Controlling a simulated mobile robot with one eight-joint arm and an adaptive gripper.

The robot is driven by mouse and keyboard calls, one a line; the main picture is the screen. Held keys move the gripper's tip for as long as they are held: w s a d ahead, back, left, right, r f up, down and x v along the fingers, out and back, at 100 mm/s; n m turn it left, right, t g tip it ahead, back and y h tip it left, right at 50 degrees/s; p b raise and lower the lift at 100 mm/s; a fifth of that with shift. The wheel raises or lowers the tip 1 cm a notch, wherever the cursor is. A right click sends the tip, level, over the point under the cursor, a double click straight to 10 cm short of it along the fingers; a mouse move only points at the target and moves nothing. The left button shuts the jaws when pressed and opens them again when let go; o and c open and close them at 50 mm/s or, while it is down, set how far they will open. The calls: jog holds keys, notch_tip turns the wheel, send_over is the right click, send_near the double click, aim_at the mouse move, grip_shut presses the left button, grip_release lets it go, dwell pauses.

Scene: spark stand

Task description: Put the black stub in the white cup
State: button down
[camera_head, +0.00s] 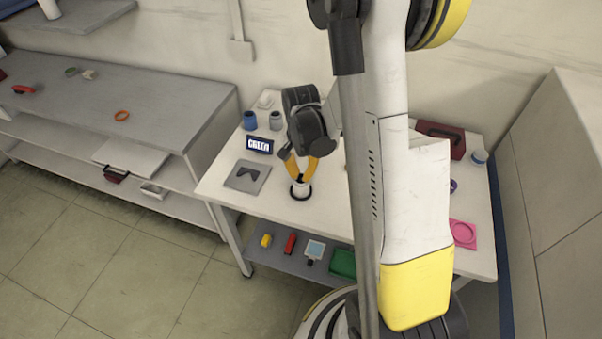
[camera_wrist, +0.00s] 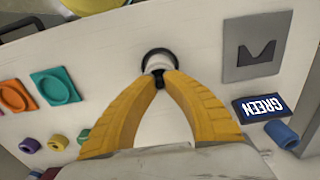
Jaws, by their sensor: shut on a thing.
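My gripper (camera_head: 301,179) points down over the white table, its yellow fingers closed together at the tips. In the wrist view the fingertips (camera_wrist: 160,76) are shut on a small black stub (camera_wrist: 159,79), mostly hidden between them. The white cup (camera_head: 300,188) stands upright on a dark ring directly below the fingertips. It also shows in the wrist view (camera_wrist: 157,62), just beyond the tips and partly covered by them. I cannot tell whether the stub's lower end is inside the cup or above it.
A grey plate with a dark M-like mark (camera_head: 247,177) lies left of the cup. In the wrist view, orange and teal trays (camera_wrist: 56,86) lie left. The table around the cup is clear.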

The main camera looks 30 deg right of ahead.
jog(key=shift+f+b, duration=0.4)
jog(key=shift+f, duration=0.1)
jog(key=c, duration=1.4)
grip_release()
jog(key=shift+c, duration=0.2)
jog(key=shift+r, duration=0.1)
notch_tip(320, 180, up, 12)
